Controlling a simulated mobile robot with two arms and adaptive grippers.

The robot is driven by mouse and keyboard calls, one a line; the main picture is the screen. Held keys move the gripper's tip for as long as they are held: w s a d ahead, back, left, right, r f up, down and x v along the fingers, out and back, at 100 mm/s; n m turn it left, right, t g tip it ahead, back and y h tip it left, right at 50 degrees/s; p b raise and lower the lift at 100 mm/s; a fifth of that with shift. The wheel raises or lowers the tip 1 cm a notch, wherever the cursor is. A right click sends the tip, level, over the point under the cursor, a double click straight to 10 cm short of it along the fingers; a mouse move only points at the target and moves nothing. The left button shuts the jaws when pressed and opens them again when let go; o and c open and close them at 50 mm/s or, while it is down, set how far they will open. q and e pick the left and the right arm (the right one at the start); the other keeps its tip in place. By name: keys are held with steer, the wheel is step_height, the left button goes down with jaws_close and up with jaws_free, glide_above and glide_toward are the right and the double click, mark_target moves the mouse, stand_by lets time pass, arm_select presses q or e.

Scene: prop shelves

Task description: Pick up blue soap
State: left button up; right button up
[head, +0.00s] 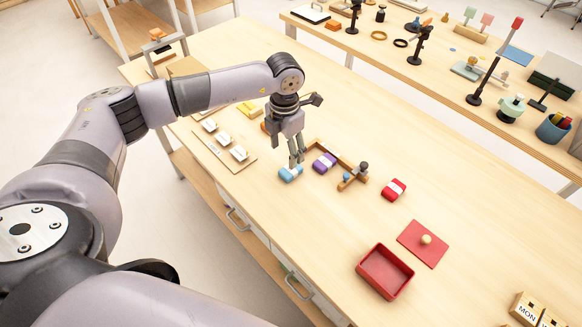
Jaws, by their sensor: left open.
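The blue soap (290,173) is a small light-blue bar with a white band. It lies on the wooden table near its front edge in the head view. My left gripper (297,160) points down just above the soap, its fingertips close to the bar's far edge. The gripper is open, and I cannot tell whether the fingers touch the soap. My right gripper is not in view.
A board with white blocks (222,150) is left.

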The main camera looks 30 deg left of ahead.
mark_target(288, 171)
arm_select(q)
step_height(288, 171, down, 2)
steer(key=shift+f, duration=0.25)
steer(key=shift+s+d+f+p, duration=0.15)
steer(key=shift+f+p, duration=0.1)
steer(key=shift+p, duration=0.15)
steer(key=f, duration=0.2)
steer(key=f+p, duration=0.1)
steer(key=shift+d+f, duration=0.2)
steer(key=shift+f, duration=0.65)
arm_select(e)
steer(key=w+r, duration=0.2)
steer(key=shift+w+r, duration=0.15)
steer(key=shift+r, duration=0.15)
arm_select(q)
steer(key=shift+c, duration=0.5)
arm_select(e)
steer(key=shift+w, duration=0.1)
arm_select(q)
steer(key=c, duration=1.2)
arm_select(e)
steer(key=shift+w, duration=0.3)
